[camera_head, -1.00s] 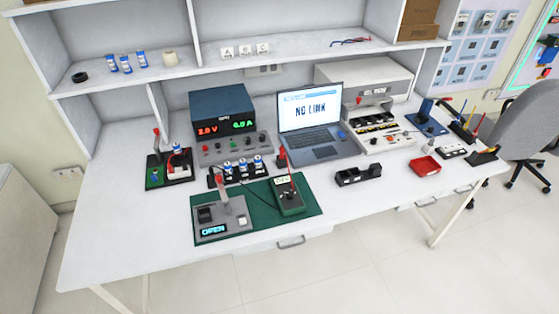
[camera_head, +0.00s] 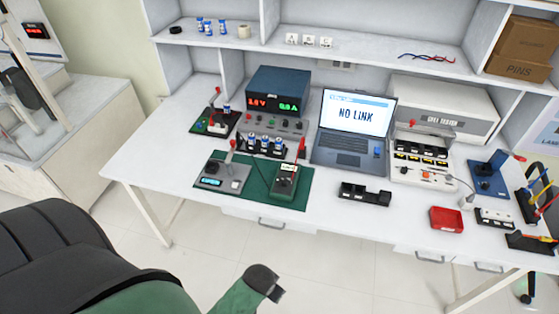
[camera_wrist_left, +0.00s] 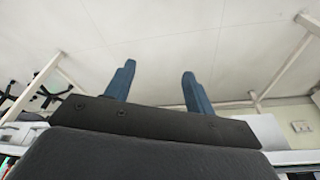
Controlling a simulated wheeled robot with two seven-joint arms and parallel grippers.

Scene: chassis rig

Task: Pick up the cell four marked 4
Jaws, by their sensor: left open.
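Several blue-and-white cells stand in a black rack (camera_head: 246,151) in front of the power supply, and more blue-and-white cells (camera_head: 210,26) stand on the upper shelf at the left. Another blue-topped cell (camera_head: 226,109) seems to be on the small device left of the power supply. The markings are too small to read, so I cannot tell which cell is marked 4. My left gripper (camera_wrist_left: 156,70) is open, its two blue fingers apart and empty, with plain pale surface beyond. My right gripper is not in view.
A green mat (camera_head: 293,203) holds a grey device (camera_head: 209,178) and a green meter (camera_head: 284,182). The bench's front left strip is clear.

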